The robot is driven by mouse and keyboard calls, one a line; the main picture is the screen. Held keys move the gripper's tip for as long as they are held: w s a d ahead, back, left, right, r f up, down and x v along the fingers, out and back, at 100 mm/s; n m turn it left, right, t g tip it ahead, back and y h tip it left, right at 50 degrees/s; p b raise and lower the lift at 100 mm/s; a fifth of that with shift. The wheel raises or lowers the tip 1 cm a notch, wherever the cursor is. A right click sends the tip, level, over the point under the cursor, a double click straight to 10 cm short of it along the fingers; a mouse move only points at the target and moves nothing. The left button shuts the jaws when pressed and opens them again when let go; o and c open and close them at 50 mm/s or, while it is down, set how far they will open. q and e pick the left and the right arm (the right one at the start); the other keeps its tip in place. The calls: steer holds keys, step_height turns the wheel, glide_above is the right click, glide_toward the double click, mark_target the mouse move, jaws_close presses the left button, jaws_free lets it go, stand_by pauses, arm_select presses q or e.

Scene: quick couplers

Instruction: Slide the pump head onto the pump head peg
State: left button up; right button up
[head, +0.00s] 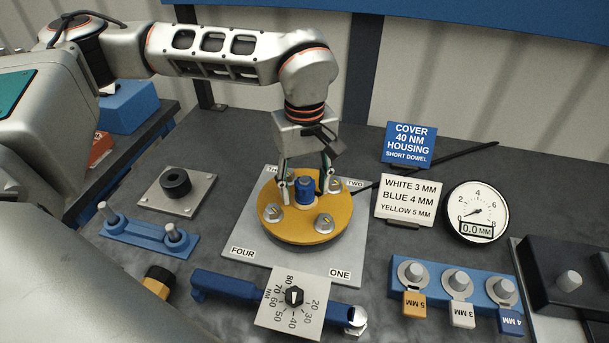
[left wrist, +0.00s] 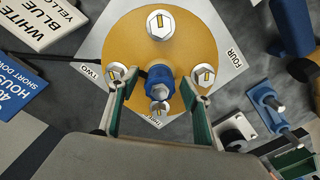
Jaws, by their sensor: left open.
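A round yellow disc (head: 290,228) with several silver bolts lies on a square light plate (head: 262,262) marked ONE, TWO and FOUR; a further label is partly hidden. A blue knob (head: 304,190) stands at its centre. My left gripper (head: 306,178) is over the disc, its fingers apart on either side of the knob. In the left wrist view the blue knob (left wrist: 159,76) shows between the open fingers, with gaps on both sides. I cannot tell for certain which part is the pump head or its peg. My right gripper is not in view.
Left are a small plate with a black ring (head: 175,182) and a blue two-post holder (head: 148,236). In front lies a blue torque wrench (head: 225,287) with a dial. Right are signs (head: 408,198), a gauge (head: 477,212) and a blue socket rack (head: 440,272).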

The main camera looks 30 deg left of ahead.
mark_target(305, 182)
arm_select(q)
steer(key=shift+f, duration=0.1)
steer(key=c, duration=1.3)
steer(key=shift+r, duration=0.2)
steer(key=shift+r+p, duration=0.35)
steer(key=shift+p, duration=0.1)
steer(key=shift+r+p, duration=0.9)
steer(key=shift+r, duration=0.15)
